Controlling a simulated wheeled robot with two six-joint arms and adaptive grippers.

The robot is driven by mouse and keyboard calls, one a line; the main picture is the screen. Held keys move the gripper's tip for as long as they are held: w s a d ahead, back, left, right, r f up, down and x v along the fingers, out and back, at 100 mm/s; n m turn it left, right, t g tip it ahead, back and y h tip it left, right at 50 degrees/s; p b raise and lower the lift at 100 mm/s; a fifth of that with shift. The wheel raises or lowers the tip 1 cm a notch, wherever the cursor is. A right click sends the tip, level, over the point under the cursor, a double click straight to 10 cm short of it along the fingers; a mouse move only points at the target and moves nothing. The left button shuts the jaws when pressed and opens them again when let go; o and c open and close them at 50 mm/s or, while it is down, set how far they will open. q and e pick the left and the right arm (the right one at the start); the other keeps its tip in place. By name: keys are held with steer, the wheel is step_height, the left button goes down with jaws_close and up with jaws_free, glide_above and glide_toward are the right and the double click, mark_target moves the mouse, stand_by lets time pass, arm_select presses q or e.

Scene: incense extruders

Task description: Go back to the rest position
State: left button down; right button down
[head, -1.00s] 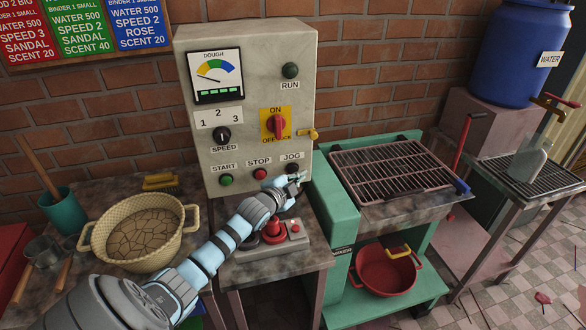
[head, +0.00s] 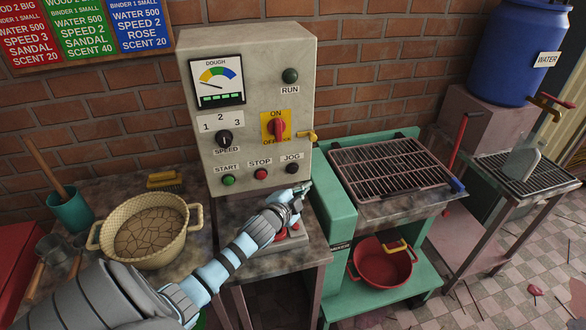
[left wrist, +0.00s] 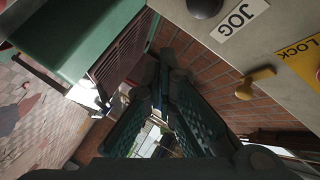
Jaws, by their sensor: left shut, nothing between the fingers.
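My left gripper (head: 301,190) is shut and empty. In the head view it is just in front of the control box (head: 204,120), below the JOG button (head: 292,168) and to its right. In the left wrist view the dark fingers (left wrist: 165,110) are close together, with the JOG label (left wrist: 239,19) and a yellow lock lever (left wrist: 256,82) at the upper right. My left forearm partly covers the pedestal with the red button (head: 281,234). My right gripper is not in view.
A beige pot of cracked dough (head: 148,236) stands left of my arm. A green mixer frame (head: 333,200) with a metal grate (head: 390,165) stands to the right, a red pot (head: 383,265) on its lower shelf. A blue water barrel (head: 512,50) is at the far right.

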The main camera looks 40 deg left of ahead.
arm_select(q)
steer(key=s+d+f+n+g, duration=0.2)
steer(key=s+d+f+g, duration=0.15)
steer(key=s, duration=0.35)
steer(key=s+d+f+n+g, duration=0.2)
steer(key=s+d+f, duration=0.3)
steer(key=s, duration=0.1)
steer(key=s+d+n+g+h, duration=0.1)
steer(key=s+d+n+g, duration=0.2)
steer(key=s, duration=0.7)
steer(key=s+d+n+g+h, duration=0.1)
steer(key=s+d+n+g, duration=0.2)
steer(key=s, duration=0.8)
step_height(320, 180, down, 20)
steer(key=s+m+g, duration=0.1)
steer(key=s+a+f+g, duration=0.1)
steer(key=s+f, duration=1.1)
steer(key=s, duration=0.2)
steer(key=shift+a+f, duration=0.15)
steer(key=shift+a, duration=0.05)
